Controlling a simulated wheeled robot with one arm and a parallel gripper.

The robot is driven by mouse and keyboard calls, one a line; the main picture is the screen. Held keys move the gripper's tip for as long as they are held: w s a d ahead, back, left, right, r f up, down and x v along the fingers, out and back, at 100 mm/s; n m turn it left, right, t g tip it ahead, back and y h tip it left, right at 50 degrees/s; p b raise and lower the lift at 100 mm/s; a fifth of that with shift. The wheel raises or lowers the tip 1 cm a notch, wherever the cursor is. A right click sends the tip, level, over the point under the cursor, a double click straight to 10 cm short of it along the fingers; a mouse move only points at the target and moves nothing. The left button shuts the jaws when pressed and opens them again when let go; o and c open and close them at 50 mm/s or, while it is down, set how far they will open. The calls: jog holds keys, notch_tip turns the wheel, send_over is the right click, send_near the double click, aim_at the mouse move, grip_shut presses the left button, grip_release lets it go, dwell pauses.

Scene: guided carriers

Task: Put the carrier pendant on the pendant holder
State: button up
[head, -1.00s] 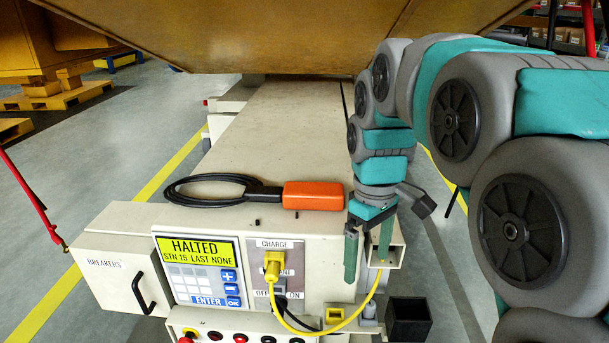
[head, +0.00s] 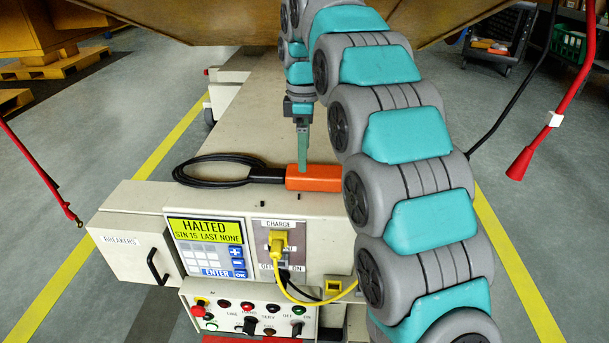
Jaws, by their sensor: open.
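The carrier pendant, an orange box (head: 322,179) with a black end and a looped black cable (head: 205,172), lies flat on top of the beige carrier near its front edge. My gripper (head: 303,165) points down over the left half of the orange box. Its green fingers are seen edge-on, overlapping the box in the picture. It is open; whether the fingers touch or straddle the box cannot be told. No pendant holder can be made out now; my arm covers the carrier's front right corner.
The carrier's front bears a display panel (head: 206,232) reading HALTED, a yellow charge plug (head: 279,242) with a cable, and a button box (head: 250,312). A brown load overhangs the carrier top (head: 250,125). A red hanging handle (head: 520,163) is at right.

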aim_at(296, 177)
jog(key=shift+w+f, duration=0.15)
jog(key=shift+f, duration=1.6)
jog(key=shift+w+f, duration=0.1)
jog(key=shift+f, duration=1.6)
grip_shut()
